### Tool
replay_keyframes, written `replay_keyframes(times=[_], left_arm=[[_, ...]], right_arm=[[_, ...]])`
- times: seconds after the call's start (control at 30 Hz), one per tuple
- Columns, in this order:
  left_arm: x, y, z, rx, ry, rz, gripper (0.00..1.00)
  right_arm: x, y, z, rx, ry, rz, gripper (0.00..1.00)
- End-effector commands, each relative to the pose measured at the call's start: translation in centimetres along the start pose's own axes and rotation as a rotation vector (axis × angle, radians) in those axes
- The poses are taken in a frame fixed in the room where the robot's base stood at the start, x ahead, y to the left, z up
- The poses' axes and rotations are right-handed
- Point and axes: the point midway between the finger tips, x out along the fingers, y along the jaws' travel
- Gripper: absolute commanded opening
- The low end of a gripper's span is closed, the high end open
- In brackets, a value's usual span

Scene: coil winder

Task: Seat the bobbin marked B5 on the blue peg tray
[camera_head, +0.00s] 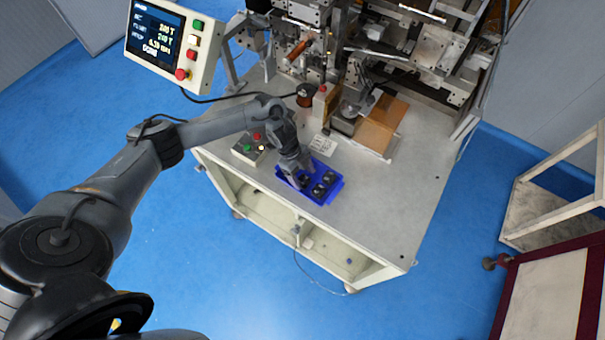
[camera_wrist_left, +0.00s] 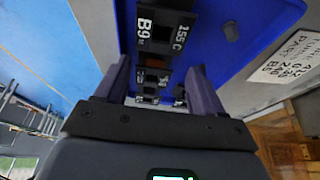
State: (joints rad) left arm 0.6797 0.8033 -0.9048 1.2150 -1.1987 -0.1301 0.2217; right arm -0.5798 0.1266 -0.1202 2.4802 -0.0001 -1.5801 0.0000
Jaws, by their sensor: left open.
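The blue peg tray (camera_head: 339,187) lies on the machine's table near its front edge and fills the upper middle of the left wrist view (camera_wrist_left: 215,35). Several dark bobbins sit in it, including a pair (camera_head: 329,178) at its right. The bobbin marked B9 (camera_wrist_left: 160,32) is readable in the left wrist view. I cannot pick out a bobbin marked B5. My left gripper (camera_head: 299,181) points down over the tray's left part. Its fingers (camera_wrist_left: 158,72) are open, with dark bobbins showing between and beyond them. Whether they touch one is unclear. My right gripper is out of view.
A printed card (camera_wrist_left: 290,58) lies beside the tray. A button box (camera_head: 250,150) stands left of my left gripper, and the winder machinery (camera_head: 340,60) rises behind. A brown plate (camera_head: 382,122) lies at back right. The table's right front is clear.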

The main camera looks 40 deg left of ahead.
Motion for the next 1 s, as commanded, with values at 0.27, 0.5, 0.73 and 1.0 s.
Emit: replay_keyframes(times=[0.27,0.5,0.73,1.0], left_arm=[[-2.8,-0.1,0.1,0.001,-0.001,-0.004,0.69],[-6.9,-0.1,0.1,0.001,-0.001,-0.003,0.69],[-9.8,-0.1,0.0,0.001,0.0,-0.002,0.69],[-10.8,0.0,0.0,0.0,0.0,0.0,0.69]], right_arm=[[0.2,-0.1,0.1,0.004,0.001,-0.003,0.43],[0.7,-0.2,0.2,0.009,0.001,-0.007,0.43],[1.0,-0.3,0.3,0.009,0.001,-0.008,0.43],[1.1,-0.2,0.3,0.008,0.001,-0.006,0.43]])
